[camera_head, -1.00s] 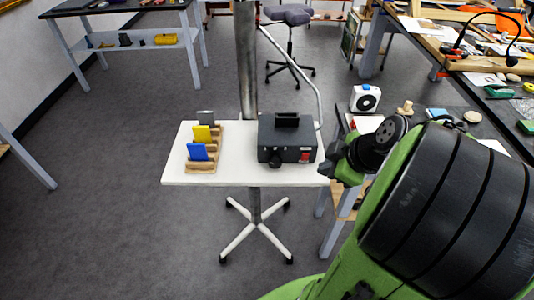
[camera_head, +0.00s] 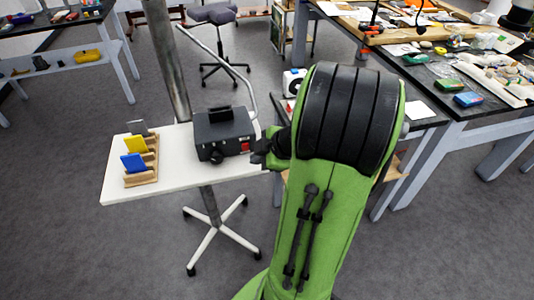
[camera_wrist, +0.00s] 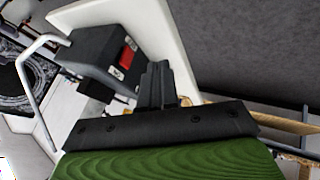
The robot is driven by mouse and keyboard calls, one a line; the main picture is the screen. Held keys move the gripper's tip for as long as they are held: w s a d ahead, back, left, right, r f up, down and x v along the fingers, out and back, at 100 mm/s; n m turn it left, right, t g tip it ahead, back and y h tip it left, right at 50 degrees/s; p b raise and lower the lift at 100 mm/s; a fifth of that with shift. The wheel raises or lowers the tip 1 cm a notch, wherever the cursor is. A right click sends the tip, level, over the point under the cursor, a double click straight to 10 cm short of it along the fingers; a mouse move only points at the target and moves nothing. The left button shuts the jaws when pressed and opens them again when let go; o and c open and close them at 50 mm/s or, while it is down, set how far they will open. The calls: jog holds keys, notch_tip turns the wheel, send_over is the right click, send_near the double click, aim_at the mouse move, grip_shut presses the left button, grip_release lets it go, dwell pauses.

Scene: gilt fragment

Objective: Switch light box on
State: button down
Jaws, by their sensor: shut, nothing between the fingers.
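The light box (camera_head: 222,131) is a dark grey box with a black knob and a red switch (camera_head: 245,146) on its front face. It stands on a small white table (camera_head: 115,188). In the wrist view the box (camera_wrist: 93,38) is at the upper left, with its red switch (camera_wrist: 127,52) facing my gripper. My gripper (camera_wrist: 157,68) is shut and empty, its fingertips a little below and to the right of the switch, apparently apart from it. In the head view my gripper (camera_head: 262,152) is just right of the box front, partly hidden by my arm.
A wooden rack (camera_head: 150,170) with blue, yellow and grey plates stands on the white table, left of the box. A metal post (camera_head: 166,60) rises behind the table. A cluttered workbench (camera_head: 424,108) stands at the right. Open floor lies in front and left.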

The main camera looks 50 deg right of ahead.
aim_at(243, 146)
jog(key=w, duration=0.1)
jog(key=w+d+f, duration=0.1)
jog(key=w, duration=0.1)
jog(key=shift+w+d+f, duration=0.15)
jog(key=shift+w+d, duration=0.05)
jog(key=shift+w, duration=0.2)
jog(key=shift+w+d, duration=0.35)
jog(key=shift+w, duration=0.15)
jog(key=shift+p, duration=0.3)
jog(key=shift+w+d+r+g+y+p, duration=0.3)
jog(key=shift+r+g+p, duration=0.25)
jog(key=shift+p, duration=0.55)
jog(key=shift+f+t+b, duration=0.25)
jog(key=shift+b, duration=0.15)
jog(key=shift+r+p, duration=0.45)
jog(key=shift+r, duration=0.35)
